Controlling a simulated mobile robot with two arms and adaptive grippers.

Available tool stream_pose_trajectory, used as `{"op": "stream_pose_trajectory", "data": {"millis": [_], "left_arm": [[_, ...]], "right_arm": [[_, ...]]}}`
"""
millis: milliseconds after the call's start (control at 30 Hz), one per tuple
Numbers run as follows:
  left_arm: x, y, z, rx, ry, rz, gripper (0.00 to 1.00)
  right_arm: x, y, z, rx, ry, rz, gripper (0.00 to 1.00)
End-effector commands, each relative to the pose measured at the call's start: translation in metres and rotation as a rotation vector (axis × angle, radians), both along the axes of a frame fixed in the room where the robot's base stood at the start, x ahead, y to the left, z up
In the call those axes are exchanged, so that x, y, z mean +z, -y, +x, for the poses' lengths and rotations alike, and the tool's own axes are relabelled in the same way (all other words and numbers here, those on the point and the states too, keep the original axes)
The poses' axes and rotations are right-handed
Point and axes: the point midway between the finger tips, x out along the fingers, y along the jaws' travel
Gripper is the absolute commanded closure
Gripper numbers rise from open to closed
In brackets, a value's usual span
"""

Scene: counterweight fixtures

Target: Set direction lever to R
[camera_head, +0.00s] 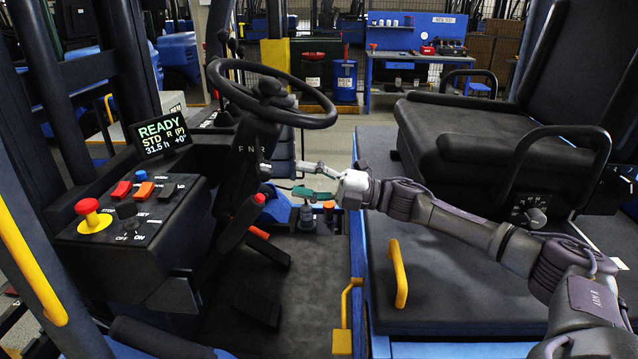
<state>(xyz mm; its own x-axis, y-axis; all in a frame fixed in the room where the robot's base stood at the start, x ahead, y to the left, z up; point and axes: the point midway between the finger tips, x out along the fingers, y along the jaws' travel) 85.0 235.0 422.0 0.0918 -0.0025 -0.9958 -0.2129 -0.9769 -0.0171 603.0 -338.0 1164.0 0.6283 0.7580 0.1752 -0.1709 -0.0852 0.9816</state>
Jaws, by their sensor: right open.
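The steering column carries the letters F, N and R (251,152) below the black steering wheel (272,95). I cannot clearly pick out the direction lever's handle; a thin part near my right gripper's tips is too small to identify. My right gripper (303,179) reaches in from the right, just right of the column and below the wheel rim. Its fingers are apart, with a gap between them, and no held object shows. Whether a finger touches anything is unclear. My left gripper is out of view.
A console (130,215) with a red emergency knob (88,208) and several rocker switches stands left of the column. A red-tipped lever (258,199) slants up beside the column. The black seat (490,130) is at right. A yellow handle (398,272) rises below my right arm.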

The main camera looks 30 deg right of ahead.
Motion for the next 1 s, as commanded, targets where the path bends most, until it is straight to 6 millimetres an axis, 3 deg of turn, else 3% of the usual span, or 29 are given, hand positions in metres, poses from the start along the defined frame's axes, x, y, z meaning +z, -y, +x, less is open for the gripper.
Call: {"op": "stream_pose_trajectory", "data": {"millis": [267, 833, 1000], "left_arm": [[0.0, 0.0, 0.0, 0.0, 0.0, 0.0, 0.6], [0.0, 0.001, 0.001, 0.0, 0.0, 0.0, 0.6], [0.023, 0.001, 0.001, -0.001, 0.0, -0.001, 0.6]], "right_arm": [[-0.007, 0.025, -0.02, 0.0, -0.001, -0.002, 0.46], [-0.006, 0.026, -0.022, 0.001, 0.001, -0.001, 0.46], [0.018, 0.026, -0.022, 0.001, 0.002, -0.001, 0.46]]}}
